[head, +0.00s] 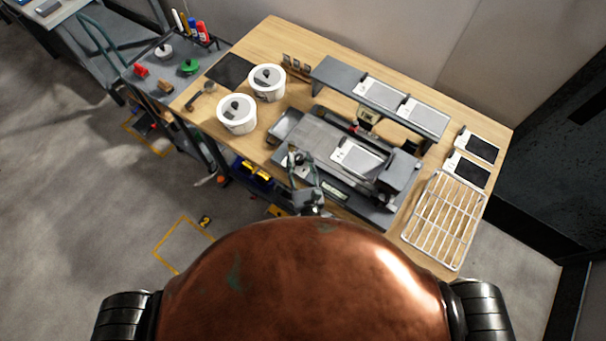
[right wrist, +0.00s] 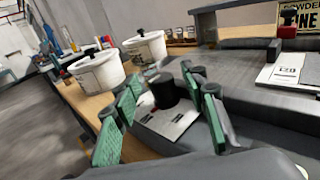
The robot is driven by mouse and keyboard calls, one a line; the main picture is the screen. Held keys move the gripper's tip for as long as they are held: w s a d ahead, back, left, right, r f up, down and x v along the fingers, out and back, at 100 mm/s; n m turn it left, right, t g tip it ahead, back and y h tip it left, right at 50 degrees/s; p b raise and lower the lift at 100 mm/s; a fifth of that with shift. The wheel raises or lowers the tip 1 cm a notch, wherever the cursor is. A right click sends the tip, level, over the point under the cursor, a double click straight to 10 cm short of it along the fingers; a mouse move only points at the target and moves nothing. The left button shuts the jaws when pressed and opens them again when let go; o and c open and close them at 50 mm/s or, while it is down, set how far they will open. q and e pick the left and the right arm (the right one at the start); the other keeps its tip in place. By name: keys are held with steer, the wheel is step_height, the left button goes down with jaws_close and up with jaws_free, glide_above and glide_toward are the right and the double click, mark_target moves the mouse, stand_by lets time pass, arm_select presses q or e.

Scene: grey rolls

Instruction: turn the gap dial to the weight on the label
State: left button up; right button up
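The gap dial appears to be the black round knob (right wrist: 164,91) on a white marked plate (right wrist: 168,122) in the right wrist view. My right gripper (right wrist: 165,98) is open, with green-padded fingers on either side of the knob and a gap seen beside it. My left gripper is not in view.
Two white lidded tubs (head: 237,115) stand left of the machine on the wooden table (head: 300,35). A grey shelf (head: 335,74) spans its back. A wire rack (head: 445,220) lies at the right.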

steer(key=s+d, duration=0.1)
steer(key=s, duration=0.9)
steer(key=shift+s+d, duration=0.2)
steer(key=shift+d, duration=0.1)
